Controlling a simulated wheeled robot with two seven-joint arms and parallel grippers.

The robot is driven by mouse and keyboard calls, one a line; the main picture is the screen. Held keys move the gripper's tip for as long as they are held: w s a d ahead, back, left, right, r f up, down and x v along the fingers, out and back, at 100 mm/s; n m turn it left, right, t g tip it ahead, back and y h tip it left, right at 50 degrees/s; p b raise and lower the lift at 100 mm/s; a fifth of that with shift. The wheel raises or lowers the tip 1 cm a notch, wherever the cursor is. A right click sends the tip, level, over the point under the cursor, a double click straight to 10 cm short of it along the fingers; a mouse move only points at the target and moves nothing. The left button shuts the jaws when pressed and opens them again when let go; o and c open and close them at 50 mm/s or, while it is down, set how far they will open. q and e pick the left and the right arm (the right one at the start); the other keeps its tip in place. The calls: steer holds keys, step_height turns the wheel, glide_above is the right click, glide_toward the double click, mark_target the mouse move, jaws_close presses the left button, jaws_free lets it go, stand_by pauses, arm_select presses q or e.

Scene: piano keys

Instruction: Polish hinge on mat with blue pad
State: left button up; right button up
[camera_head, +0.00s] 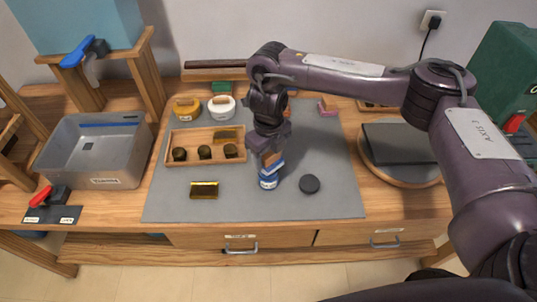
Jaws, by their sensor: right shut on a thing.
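My right gripper (270,150) points down over the grey mat and is shut on a small wooden-backed block with a blue underside, the blue pad (273,167). The pad is right above or touching a small blue tin with a pale label (268,183); I cannot tell whether they touch. A dark round disc (309,184), perhaps a lid, lies on the mat just right of the tin. A brass-coloured flat hinge (204,190) lies on the grey mat (250,207), left of the tin. My left gripper is not in view.
A wooden tray (178,144) holds several dark round knobs and a brass plate. Behind it stand a yellow pot (186,108) and a white pot (221,107). A grey bin (100,150) is at left, a dark-topped round board (400,143) at right. The mat's front is clear.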

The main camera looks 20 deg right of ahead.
steer(key=shift+r+p, duration=2.05)
steer(key=shift+r, duration=0.4)
steer(key=shift+f, duration=0.1)
